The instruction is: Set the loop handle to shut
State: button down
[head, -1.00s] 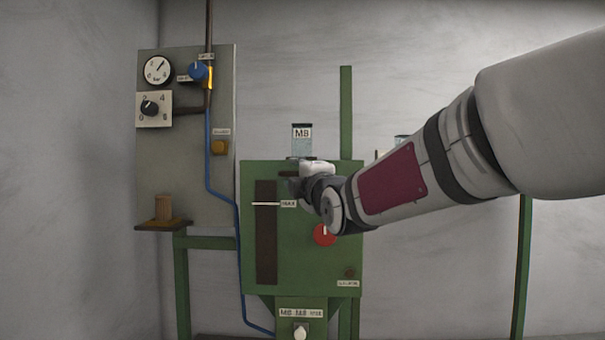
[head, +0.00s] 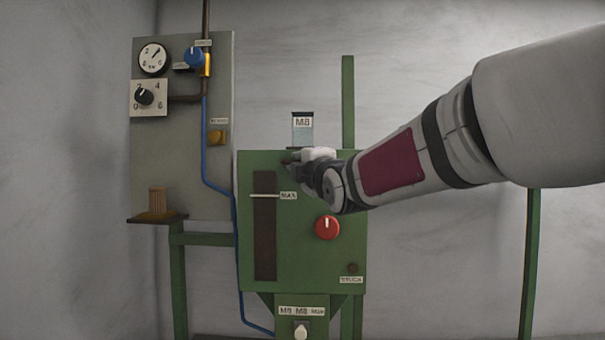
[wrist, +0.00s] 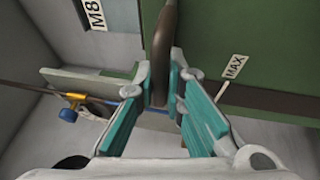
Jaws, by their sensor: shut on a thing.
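A dark brown curved bar (wrist: 164,45), which looks like the loop handle, stands between my fingers in the wrist view. My gripper (wrist: 162,88) is shut on it, with one teal-padded finger on each side. In the head view my gripper (head: 291,161) is at the top of the green machine front (head: 300,260), just below the M8 container (head: 302,130). The handle is mostly hidden there by my gripper. I cannot tell its exact setting.
A red knob (head: 327,228) sits below my arm, right of a dark slot (head: 265,240) with a MAX label (head: 288,196). A grey panel (head: 180,150) at left carries a gauge (head: 153,59), a black dial (head: 144,96) and a blue knob (head: 194,57).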

jog(key=shift+w+d+b, duration=0.1)
jog(key=shift+w+b, duration=0.3)
jog(key=shift+w, duration=0.35)
jog(key=shift+r, duration=0.1)
jog(key=c, duration=1.7)
grip_release()
jog(key=shift+w, duration=0.2)
jog(key=shift+o, duration=0.2)
jog(key=shift+s, duration=0.1)
jog(key=v, duration=1.2)
jog(key=shift+f, duration=0.2)
